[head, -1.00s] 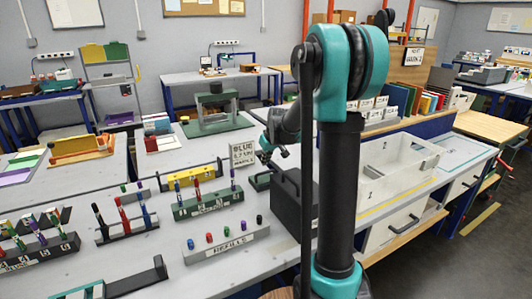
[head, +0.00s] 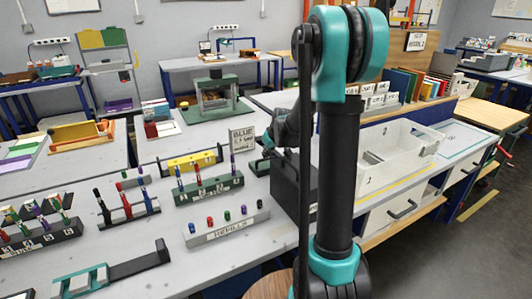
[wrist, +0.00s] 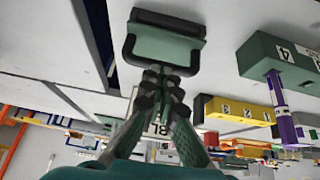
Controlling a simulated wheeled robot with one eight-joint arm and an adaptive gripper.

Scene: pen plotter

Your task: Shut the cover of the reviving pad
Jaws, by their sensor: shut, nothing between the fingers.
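A dark green pad-like item with a black frame (wrist: 165,45) lies on the grey bench in the wrist view; I take it to be the reviving pad. A wide dark flap stands along its upper side there and looks like a raised cover. In the head view the same item (head: 258,168) is small, beside a black box, and its cover cannot be made out clearly. My gripper (wrist: 160,74) is shut and empty, its fingertips close to the pad's near edge in the wrist view; contact cannot be told. In the head view my gripper (head: 268,145) is partly hidden.
A sign reading BLUE (head: 242,140) stands just behind the pad. The black box (head: 292,187) stands to its right, partly behind my arm. The green marker rack (head: 208,190), yellow rack (head: 190,162) and refills rack (head: 228,228) are to the left. A white tray (head: 400,155) is at right.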

